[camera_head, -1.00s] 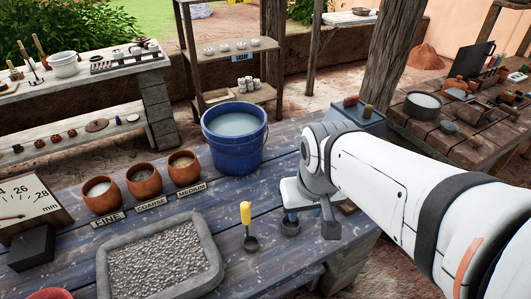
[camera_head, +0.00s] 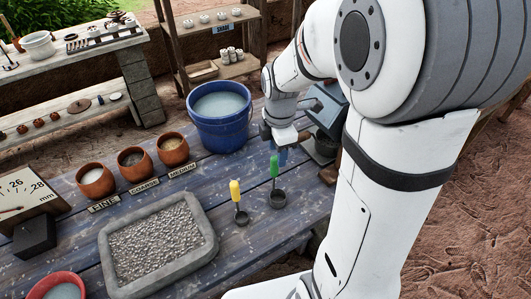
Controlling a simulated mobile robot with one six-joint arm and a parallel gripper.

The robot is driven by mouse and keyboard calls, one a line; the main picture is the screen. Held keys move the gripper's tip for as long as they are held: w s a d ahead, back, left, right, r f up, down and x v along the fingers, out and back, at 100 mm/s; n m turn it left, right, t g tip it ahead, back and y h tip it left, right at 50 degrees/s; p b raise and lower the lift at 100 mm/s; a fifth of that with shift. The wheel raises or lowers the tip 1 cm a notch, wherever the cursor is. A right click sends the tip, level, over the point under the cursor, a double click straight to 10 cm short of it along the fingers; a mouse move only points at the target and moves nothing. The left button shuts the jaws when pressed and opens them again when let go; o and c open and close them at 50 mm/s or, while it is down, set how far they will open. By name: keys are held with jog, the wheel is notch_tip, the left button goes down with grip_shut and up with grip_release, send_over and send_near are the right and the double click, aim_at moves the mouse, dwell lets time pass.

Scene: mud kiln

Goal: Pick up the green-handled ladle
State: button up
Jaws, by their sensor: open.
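The green-handled ladle (camera_head: 274,168) stands upright on the blue plank table, its small dark bowl (camera_head: 277,199) at the bottom and its handle pointing up. A yellow-handled ladle (camera_head: 236,192) stands just to its left. My gripper (camera_head: 284,142) is open, above and beyond the green handle in the picture, and seems apart from it. Its fingers are small and partly hidden. A small blue piece (camera_head: 282,157) shows below the gripper, right beside the green handle; I cannot tell what it belongs to.
A blue bucket (camera_head: 220,122) of water stands left of my gripper. A grey tray of pebbles (camera_head: 205,260) lies in front. Three clay pots (camera_head: 133,165) stand at the left. A grey device with a dark cup (camera_head: 325,143) is right of the gripper. My arm covers the right side.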

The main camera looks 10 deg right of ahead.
aim_at(275, 168)
jog(key=shift+w+f+n, duration=0.35)
jog(key=shift+w+n, duration=0.2)
jog(key=shift+n, duration=0.35)
jog(key=shift+w+f, duration=0.1)
jog(key=shift+f, duration=0.1)
jog(key=shift+n, duration=0.3)
jog(key=f, duration=0.3)
jog(key=f+p, duration=0.1)
jog(key=f, duration=0.3)
jog(key=shift+s+a+f+p, duration=0.15)
jog(key=shift+s+f+p, duration=0.05)
jog(key=shift+f+p, duration=0.1)
grip_shut()
